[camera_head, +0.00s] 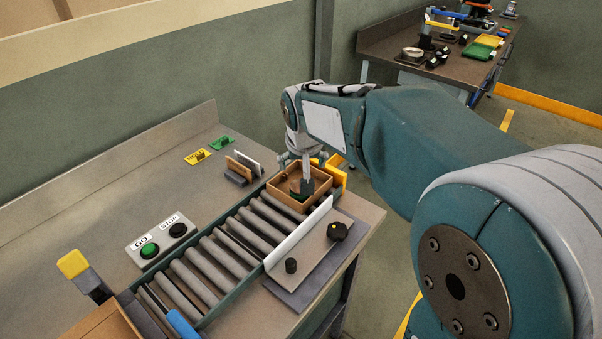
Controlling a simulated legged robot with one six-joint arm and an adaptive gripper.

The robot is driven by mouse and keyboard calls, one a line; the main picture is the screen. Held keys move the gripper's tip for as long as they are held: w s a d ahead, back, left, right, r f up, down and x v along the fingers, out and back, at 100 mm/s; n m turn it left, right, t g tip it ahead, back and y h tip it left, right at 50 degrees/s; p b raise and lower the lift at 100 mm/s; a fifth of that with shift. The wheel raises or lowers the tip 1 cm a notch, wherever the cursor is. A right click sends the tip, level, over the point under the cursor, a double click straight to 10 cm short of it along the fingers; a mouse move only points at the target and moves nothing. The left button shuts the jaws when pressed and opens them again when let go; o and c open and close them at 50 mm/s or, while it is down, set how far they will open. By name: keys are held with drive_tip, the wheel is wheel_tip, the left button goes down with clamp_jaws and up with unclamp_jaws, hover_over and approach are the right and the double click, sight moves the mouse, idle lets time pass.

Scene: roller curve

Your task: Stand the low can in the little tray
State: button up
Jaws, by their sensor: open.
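The little tray (316,198) is a small square box with tan-orange walls. It sits at the far end of the roller track. My gripper (303,188) points down into the tray, with its finger ends inside the walls. The jaws are open. A small green patch (297,196) shows low in the tray beside the fingers; it may be part of the low can, but it is too small and too covered to tell. I cannot tell whether the gripper touches it.
The roller track (215,258) runs toward the lower left, with a white guide plate (298,236) on its right. A black knob (337,231) and a short black post (291,266) stand beyond it. A GO/STOP button box (163,239) is on the left.

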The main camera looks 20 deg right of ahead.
drive_tip(key=s+r+n+t, duration=0.1)
drive_tip(key=s, duration=2.2)
drive_tip(key=shift+s+d+r+n+y, duration=0.15)
drive_tip(key=shift+s+d+n+y, duration=0.05)
drive_tip(key=shift+d+n+y, duration=0.2)
